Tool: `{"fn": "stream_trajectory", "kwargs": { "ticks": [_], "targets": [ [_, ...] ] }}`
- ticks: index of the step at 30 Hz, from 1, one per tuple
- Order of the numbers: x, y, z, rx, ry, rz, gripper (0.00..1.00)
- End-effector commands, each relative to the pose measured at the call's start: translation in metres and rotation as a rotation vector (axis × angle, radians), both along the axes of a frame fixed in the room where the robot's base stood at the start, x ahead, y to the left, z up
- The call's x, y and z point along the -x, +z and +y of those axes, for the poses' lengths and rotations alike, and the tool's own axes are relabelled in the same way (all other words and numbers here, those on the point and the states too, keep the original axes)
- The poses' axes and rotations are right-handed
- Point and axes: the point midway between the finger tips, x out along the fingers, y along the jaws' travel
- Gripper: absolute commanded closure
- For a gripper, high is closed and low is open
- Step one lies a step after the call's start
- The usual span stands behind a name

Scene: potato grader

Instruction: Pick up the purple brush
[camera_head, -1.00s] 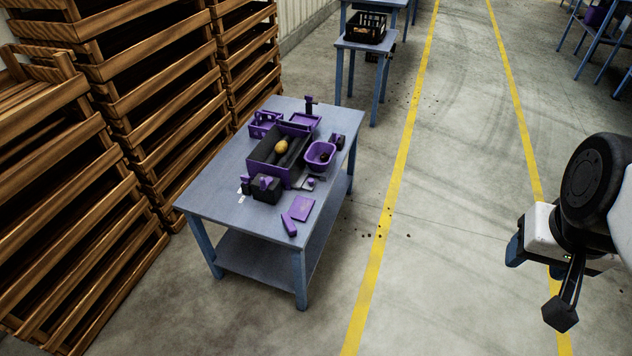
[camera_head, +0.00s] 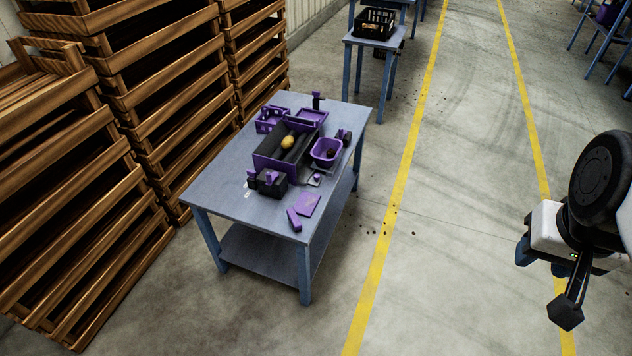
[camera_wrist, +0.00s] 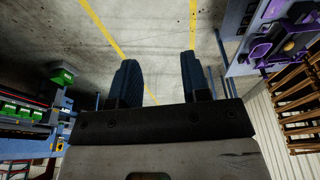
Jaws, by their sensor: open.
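A small long purple piece (camera_head: 294,219), which looks like the brush, lies on the near edge of the blue-grey table (camera_head: 222,187). At this size I cannot make out bristles. A flat purple piece (camera_head: 307,204) lies just behind it. My gripper (camera_head: 540,262) is far to the right of the table, over open floor, with its dark blue fingers partly seen. In the wrist view my gripper (camera_wrist: 158,75) is open and empty, its two fingers well apart. The table's edge shows at the upper right there, and I cannot pick out the brush in that view.
The table carries a purple-sided box with a yellow potato (camera_head: 288,142), a purple basin (camera_head: 326,150), a dark block-shaped device (camera_head: 270,182) and purple trays. Stacked wooden crates (camera_head: 180,110) stand along the left. Open floor with yellow lines lies between the table and my arm.

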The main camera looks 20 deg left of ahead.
Motion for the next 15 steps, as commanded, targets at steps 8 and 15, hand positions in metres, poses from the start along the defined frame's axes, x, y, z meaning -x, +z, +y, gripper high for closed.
{"fn": "stream_trajectory", "kwargs": {
  "ticks": [8, 15],
  "targets": [
    [-0.028, -0.001, 0.012, 0.001, 0.040, 0.014, 0.57],
    [-0.076, -0.006, 0.037, 0.002, 0.106, 0.035, 0.57]
  ]
}}
